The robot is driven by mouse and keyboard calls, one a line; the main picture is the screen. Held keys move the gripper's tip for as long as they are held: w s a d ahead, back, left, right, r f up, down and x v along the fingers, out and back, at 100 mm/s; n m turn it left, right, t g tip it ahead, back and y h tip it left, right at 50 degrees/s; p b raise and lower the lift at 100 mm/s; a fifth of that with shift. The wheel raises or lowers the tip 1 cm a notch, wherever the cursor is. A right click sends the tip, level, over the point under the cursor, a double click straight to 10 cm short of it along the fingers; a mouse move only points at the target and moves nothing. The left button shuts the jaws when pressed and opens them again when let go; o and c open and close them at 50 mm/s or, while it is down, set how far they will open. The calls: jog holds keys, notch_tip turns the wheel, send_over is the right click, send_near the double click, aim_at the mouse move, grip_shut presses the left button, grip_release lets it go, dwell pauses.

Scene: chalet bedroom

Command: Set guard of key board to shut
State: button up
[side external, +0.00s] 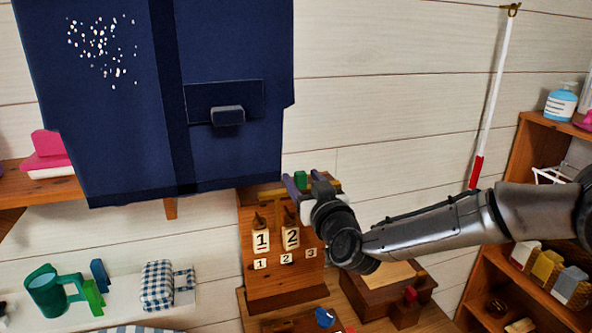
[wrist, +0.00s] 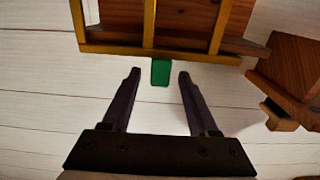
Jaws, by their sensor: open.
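The key board (side external: 290,285) is a wooden board on the wall side, with white tags marked 1 (side external: 261,240) and 2 (side external: 291,237) hanging above small number labels. Its brass guard (side external: 268,194) shows at the top of the board, above the tags, and does not cover their faces. In the wrist view the guard is a frame of brass bars (wrist: 150,25) with a green tab (wrist: 160,72) on its edge. My gripper (wrist: 158,78) is open, one dark finger on each side of the tab, with gaps visible. In the side view my gripper (side external: 302,183) hides the board's upper right.
A dark blue hanging case (side external: 235,50) fills the space above the board. A wooden box (side external: 375,300) stands to its right, below my arm. A blue item (side external: 325,317) lies in front. Shelves (side external: 490,265) stand at right.

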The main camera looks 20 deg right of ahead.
jog(key=shift+w, duration=2.5)
grip_shut()
